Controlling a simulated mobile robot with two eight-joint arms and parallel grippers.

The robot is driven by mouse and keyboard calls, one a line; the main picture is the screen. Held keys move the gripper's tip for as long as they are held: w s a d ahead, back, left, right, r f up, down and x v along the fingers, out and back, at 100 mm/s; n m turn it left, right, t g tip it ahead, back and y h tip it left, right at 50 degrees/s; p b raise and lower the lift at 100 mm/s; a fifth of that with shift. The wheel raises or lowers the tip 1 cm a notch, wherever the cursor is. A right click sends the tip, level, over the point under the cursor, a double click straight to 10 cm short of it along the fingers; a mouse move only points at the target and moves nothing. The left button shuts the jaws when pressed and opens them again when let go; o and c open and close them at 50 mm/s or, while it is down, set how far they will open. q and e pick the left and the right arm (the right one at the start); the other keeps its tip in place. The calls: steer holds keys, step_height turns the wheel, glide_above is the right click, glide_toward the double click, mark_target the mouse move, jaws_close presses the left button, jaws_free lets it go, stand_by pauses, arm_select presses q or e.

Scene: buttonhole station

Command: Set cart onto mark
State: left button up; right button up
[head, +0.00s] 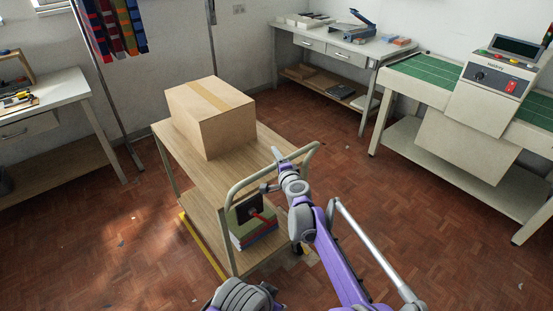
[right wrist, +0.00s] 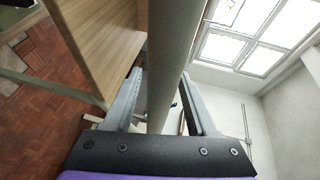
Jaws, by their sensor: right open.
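The cart (head: 205,195) is a wooden two-shelf trolley with a pale metal push handle (head: 232,188) at its near end. A cardboard box (head: 212,112) sits on its top shelf. A yellow floor line (head: 203,247), perhaps part of the mark, runs along the cart's left side; the cart hides the rest. My right gripper (head: 268,187) is at the handle. In the right wrist view a handle bar (right wrist: 168,70) passes between its two open fingers (right wrist: 165,103); I cannot tell whether they touch it. My left gripper is not visible.
Books (head: 252,232) lie on the cart's lower shelf. A workbench (head: 45,95) stands at left, a table (head: 325,47) at the back, and a machine bench (head: 425,90) at right. The parquet floor is clear at left and right of the cart.

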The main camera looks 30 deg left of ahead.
steer(key=shift+d, duration=0.1)
steer(key=v, duration=1)
steer(key=shift+s+d, duration=0.2)
steer(key=shift+s, duration=0.1)
steer(key=s+d+r+n+g+h+p, duration=0.1)
steer(key=s+d+r+n+h+p, duration=0.2)
steer(key=d, duration=0.8)
steer(key=s+d+r+n+g+p, duration=0.15)
steer(key=s+d+r, duration=0.3)
steer(key=d, duration=0.75)
steer(key=s+d+f+n+g+h+p, duration=0.1)
steer(key=s+d+h, duration=0.3)
steer(key=s+d, duration=0.7)
steer(key=s+d+f+n+g+h+p, duration=0.1)
steer(key=s+d+f+h+p, duration=0.2)
steer(key=s+d, duration=0.8)
steer(key=d+h+p, duration=0.1)
steer(key=d+h, duration=0.1)
steer(key=d, duration=0.4)
steer(key=shift+s+n, duration=0.25)
steer(key=shift+n, duration=0.1)
